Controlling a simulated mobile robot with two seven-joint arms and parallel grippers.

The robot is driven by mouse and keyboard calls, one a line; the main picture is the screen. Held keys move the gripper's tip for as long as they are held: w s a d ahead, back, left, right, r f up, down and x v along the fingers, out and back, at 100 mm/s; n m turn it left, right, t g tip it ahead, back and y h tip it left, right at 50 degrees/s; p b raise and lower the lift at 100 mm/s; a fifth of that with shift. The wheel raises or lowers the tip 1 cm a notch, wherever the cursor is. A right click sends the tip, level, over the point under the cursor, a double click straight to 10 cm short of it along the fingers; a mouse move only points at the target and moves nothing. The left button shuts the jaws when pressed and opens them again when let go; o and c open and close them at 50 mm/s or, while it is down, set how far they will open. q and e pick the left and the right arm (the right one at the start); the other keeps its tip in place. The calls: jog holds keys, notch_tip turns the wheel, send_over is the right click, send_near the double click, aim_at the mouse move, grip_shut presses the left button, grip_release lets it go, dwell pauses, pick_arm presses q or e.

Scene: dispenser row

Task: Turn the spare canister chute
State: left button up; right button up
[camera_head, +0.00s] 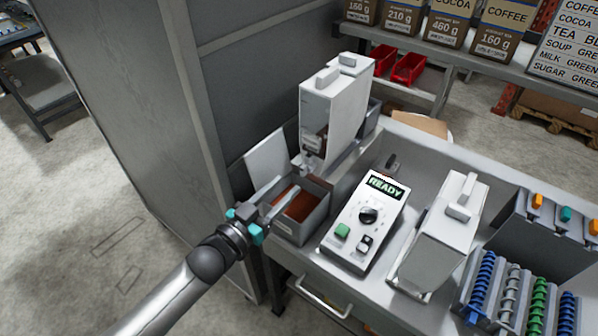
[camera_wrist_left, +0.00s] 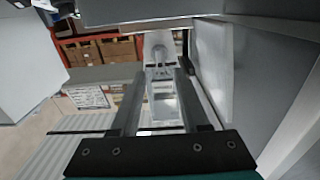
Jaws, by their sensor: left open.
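One white canister (camera_head: 335,105) stands upright at the back left of the counter, with a small spout at its lower front. A second white canister (camera_head: 433,240) stands apart on the counter, right of the control box; its chute cannot be made out. No label shows which is the spare. My left gripper (camera_head: 287,188) is open over the bin of brown powder, in front of and below the first canister's spout. In the left wrist view, its fingers (camera_wrist_left: 163,72) stand apart, with a pale, narrow part in line beyond the gap; contact cannot be told. My right gripper is out of view.
The grey bin (camera_head: 292,231) is directly under my left gripper. A white control box (camera_head: 365,222) reading READY stands right of it. A rack of coloured coils (camera_head: 513,290) is at the far right. A tall grey panel (camera_head: 130,110) rises on the left.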

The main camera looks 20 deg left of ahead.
aim_at(301, 171)
pick_arm(q)
jog(key=shift+x, duration=3.15)
jog(key=shift+f, duration=0.1)
grip_shut()
